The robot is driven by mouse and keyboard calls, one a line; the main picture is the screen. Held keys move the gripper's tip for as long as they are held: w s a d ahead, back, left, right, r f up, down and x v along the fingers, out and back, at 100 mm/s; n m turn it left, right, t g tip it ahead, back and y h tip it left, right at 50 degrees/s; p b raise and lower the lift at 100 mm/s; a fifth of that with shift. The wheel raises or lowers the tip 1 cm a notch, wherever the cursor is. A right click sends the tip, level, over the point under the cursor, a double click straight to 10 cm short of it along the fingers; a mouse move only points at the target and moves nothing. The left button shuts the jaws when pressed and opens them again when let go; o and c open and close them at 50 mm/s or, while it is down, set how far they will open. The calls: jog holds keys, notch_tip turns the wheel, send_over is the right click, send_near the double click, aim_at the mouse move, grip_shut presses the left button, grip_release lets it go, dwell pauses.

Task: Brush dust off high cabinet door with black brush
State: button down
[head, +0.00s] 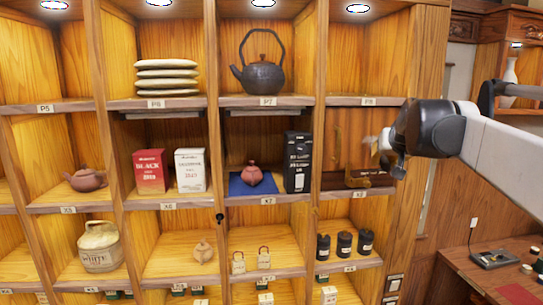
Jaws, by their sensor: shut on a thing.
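My gripper (384,150) reaches in from the right in the head view, in front of the right edge of the compartment labelled X8. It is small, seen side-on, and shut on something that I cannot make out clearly. I cannot pick out a black brush with certainty. No dust can be told on any surface. Which surface is the high cabinet door is not clear. A carved dark wood panel (463,27) shows at the upper right, behind my arm.
A wooden shelf holds a black iron teapot (263,77), stacked pale cakes (166,78), a red box (150,171), a white box (190,170) and a small clay teapot (252,174). A white vase (510,79) stands at the right. A wooden desk (460,258) is below my arm.

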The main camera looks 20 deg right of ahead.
jog(key=shift+d, duration=2.6)
jog(key=shift+w+a, duration=0.7)
jog(key=shift+a, duration=4.3)
jog(key=shift+s+d+r+p, duration=0.55)
jog(key=shift+s+d+p, duration=0.55)
jog(key=shift+d, duration=3.9)
jog(key=w+a, duration=0.2)
jog(key=a, duration=0.8)
jog(key=shift+s+a, duration=0.2)
jog(key=shift+s, duration=0.75)
jog(key=shift+s+a, duration=0.2)
jog(key=shift+s, duration=0.7)
jog(key=shift+s+a, duration=0.2)
jog(key=shift+s, duration=0.75)
jog(key=shift+s+p, duration=0.1)
jog(key=shift+p, duration=0.2)
